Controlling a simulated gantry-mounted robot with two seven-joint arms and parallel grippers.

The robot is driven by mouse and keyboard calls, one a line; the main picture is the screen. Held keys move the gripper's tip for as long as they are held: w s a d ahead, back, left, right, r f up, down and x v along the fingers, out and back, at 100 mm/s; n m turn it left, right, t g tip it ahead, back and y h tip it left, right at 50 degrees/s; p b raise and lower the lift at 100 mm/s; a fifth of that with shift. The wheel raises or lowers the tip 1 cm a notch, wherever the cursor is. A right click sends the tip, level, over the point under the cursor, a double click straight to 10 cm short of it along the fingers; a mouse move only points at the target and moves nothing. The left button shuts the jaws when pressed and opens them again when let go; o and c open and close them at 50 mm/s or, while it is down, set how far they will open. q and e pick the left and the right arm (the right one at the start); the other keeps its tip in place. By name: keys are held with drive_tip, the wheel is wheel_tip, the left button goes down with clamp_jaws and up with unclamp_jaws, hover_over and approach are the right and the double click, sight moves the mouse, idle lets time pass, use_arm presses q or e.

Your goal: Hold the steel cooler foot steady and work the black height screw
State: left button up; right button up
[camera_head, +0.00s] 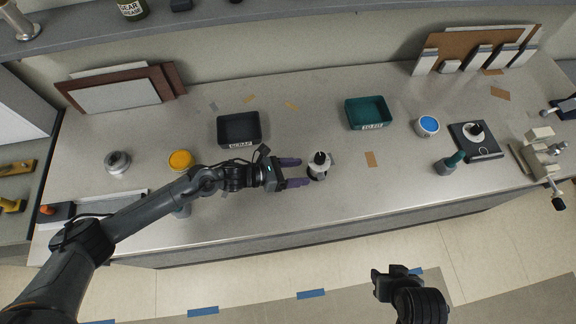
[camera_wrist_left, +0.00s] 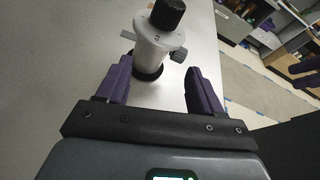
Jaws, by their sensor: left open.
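The steel cooler foot (camera_head: 318,172) stands upright on the bench near its front edge, right in front of my left gripper. Its black height screw (camera_head: 320,157) sticks up from the top. In the left wrist view the pale grey foot (camera_wrist_left: 151,53) shows its black screw (camera_wrist_left: 168,14), a small side knob and a dark round base. My left gripper (camera_head: 304,172) is open, its two purple fingers (camera_wrist_left: 157,68) pointing at the foot from either side without visibly gripping it. My right gripper (camera_head: 392,284) hangs over the floor in front of the bench, away from the foot; its jaw opening is unclear.
A black bin (camera_head: 239,129) and a green bin (camera_head: 368,112) stand behind. A yellow-topped jar (camera_head: 181,160) sits near my left arm.

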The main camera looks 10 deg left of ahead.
sight(306, 170)
use_arm(q)
drive_tip(key=shift+w+a+m+g, duration=0.15)
drive_tip(key=shift+w+a+m, duration=0.05)
drive_tip(key=shift+a+m, duration=0.35)
drive_tip(key=shift+w+a+m+g, duration=0.2)
drive_tip(key=shift+a+m, duration=0.25)
drive_tip(key=shift+m, duration=0.2)
drive_tip(key=shift+a+m+h, duration=0.15)
drive_tip(key=shift+m+h, duration=0.15)
drive_tip(key=shift+w+f, duration=0.1)
drive_tip(key=shift+w, duration=0.05)
drive_tip(key=shift+x, duration=3.7)
clamp_jaws()
drive_tip(key=shift+w+a+m+g+h, duration=0.2)
drive_tip(key=shift+a+m+g+h, duration=0.1)
drive_tip(key=shift+m+g, duration=0.7)
drive_tip(key=shift+w+a+m+g+h, duration=0.2)
drive_tip(key=shift+a+m+g, duration=0.1)
drive_tip(key=shift+m+g, duration=0.7)
drive_tip(key=shift+s+a+m+g, duration=0.1)
drive_tip(key=shift+m+g, duration=0.2)
drive_tip(key=shift+g, duration=0.45)
drive_tip(key=shift+a+f, duration=0.1)
